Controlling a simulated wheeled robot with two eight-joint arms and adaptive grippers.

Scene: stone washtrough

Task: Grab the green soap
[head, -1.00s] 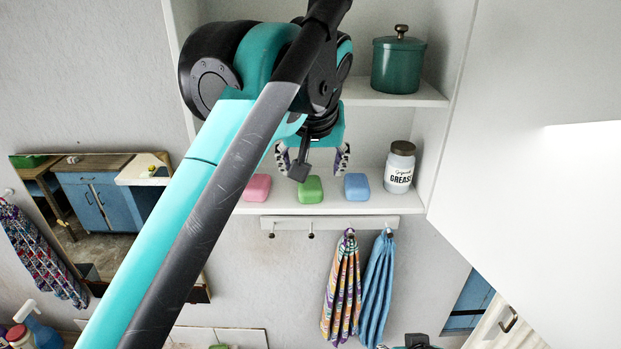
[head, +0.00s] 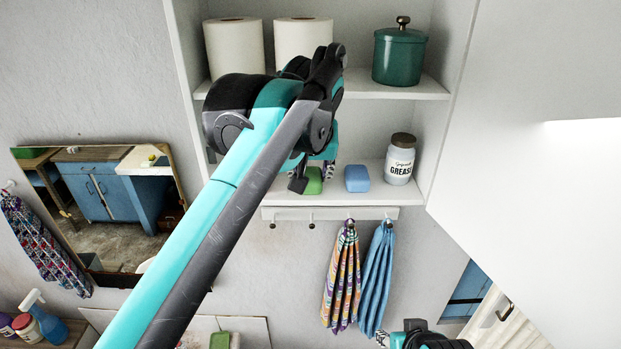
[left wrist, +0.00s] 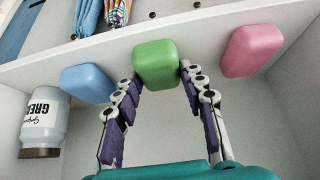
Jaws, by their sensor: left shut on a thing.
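The green soap (head: 314,181) is on the lower shelf of the white cabinet, partly hidden by my left gripper (head: 313,174) in the head view. In the left wrist view the green soap (left wrist: 156,64) sits between the two fingertips of my left gripper (left wrist: 158,72), which is shut on it. I cannot tell whether it is lifted off the shelf. Part of my right gripper (head: 388,340) shows at the bottom edge of the head view; its jaws are not clear.
A blue soap (head: 357,178) and a grease jar (head: 399,160) stand to the right on the shelf. A pink soap (left wrist: 252,50) shows in the wrist view. Above are paper rolls (head: 235,48) and a green pot (head: 398,56). Towels (head: 376,280) hang below. Another green block (head: 220,341) lies low down.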

